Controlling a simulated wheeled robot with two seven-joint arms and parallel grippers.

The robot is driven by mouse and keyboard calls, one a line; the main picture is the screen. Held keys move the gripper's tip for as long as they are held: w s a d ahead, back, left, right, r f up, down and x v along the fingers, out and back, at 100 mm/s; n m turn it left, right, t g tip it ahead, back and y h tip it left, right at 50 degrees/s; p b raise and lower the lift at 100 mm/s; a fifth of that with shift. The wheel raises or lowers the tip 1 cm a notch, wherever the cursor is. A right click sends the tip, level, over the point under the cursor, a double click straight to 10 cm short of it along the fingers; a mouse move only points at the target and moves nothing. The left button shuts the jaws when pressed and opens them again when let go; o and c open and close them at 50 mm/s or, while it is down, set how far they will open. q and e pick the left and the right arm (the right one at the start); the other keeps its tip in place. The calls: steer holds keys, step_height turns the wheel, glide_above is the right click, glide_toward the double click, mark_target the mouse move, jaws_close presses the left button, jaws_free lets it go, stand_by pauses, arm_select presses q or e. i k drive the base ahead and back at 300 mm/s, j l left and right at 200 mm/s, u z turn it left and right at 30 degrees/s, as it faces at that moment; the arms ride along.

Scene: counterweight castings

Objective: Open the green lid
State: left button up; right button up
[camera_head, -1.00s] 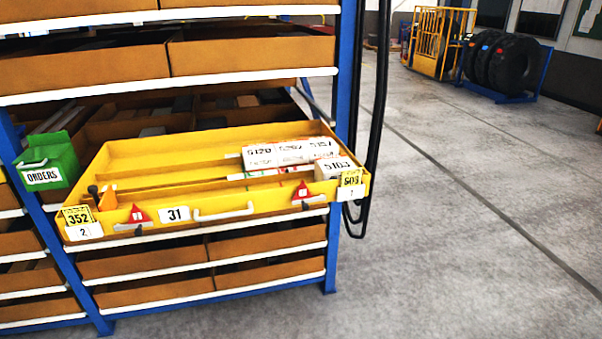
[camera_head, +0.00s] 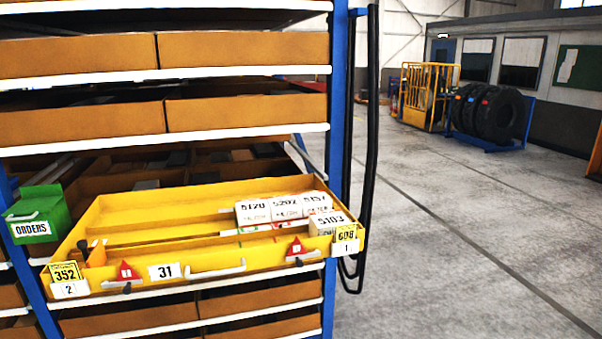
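A green box (camera_head: 38,222) marked ORDERS hangs at the left post of the shelf rack. Its green top, with a pale handle (camera_head: 22,216) at the front, looks closed. No other green lid shows on the rack. Neither of my grippers is in view.
A yellow drawer (camera_head: 216,258) marked 31 is pulled out of the rack and holds several white labelled boxes (camera_head: 268,209). Brown bins (camera_head: 245,113) fill the shelves. A blue post and black hoses (camera_head: 367,150) stand right of it. Grey floor (camera_head: 440,260) at right is clear.

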mark_target(35, 206)
steer(key=u, duration=1.45)
steer(key=i+j+z, duration=0.25)
steer(key=i+j, duration=0.15)
steer(key=i, duration=0.15)
steer(key=i+j+z, duration=0.2)
steer(key=i+j, duration=0.25)
steer(key=i+j+z, duration=0.25)
steer(key=i+j, duration=0.3)
steer(key=i+j+z, duration=0.2)
steer(key=i+j, duration=0.2)
steer(key=j, duration=0.3)
